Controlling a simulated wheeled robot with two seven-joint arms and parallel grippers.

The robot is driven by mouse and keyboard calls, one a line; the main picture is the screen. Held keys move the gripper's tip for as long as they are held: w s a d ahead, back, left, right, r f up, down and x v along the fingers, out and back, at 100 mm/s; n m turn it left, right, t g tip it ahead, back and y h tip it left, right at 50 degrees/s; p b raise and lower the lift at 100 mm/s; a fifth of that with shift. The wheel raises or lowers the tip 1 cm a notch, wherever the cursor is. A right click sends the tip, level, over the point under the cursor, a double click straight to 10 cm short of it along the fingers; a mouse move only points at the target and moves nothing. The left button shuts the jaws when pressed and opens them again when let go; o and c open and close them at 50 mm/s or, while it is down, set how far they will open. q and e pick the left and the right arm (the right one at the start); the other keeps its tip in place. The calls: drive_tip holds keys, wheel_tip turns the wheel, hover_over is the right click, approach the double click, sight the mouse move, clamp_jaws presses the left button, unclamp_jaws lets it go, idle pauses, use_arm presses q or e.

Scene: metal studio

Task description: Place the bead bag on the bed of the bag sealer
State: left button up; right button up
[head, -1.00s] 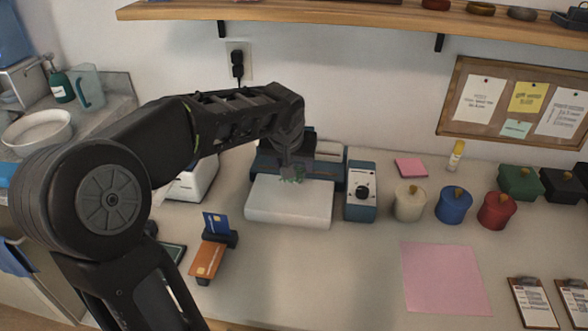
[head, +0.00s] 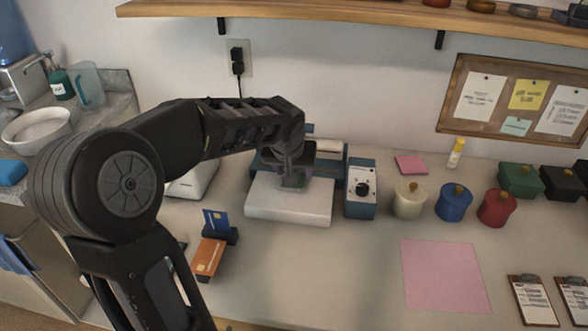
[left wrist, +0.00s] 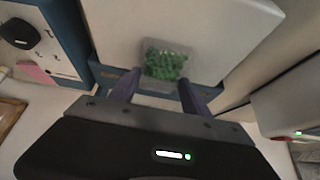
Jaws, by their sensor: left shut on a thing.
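The bead bag is a small clear bag of green beads, seen in the left wrist view (left wrist: 165,64) and, small and partly covered, in the head view (head: 293,183). My left gripper (head: 293,174) is shut on it; its two purple fingers stand at either side of the bag's near end in the left wrist view. The bag sealer has a white bed (head: 277,208), a blue body behind it, and a blue-and-grey control box with a black knob (head: 361,190). The bag is over the rear part of the bed; I cannot tell whether it touches. My right gripper is not in view.
Beige, blue (head: 453,204) and red lidded pots stand right of the sealer. A card stand (head: 212,252) is in front on the left. A pink sheet (head: 443,275) lies on the counter at the right front. A wooden shelf (head: 350,13) runs above.

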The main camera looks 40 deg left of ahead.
use_arm(q)
drive_tip(key=shift+f, duration=0.15)
drive_tip(key=o, duration=1.3)
drive_tip(key=shift+r, duration=0.4)
drive_tip(key=p+v, duration=0.1)
drive_tip(key=v, duration=1)
drive_tip(key=shift+s+d+r, duration=0.1)
drive_tip(key=shift+s+r, duration=0.1)
drive_tip(key=shift+s, duration=0.05)
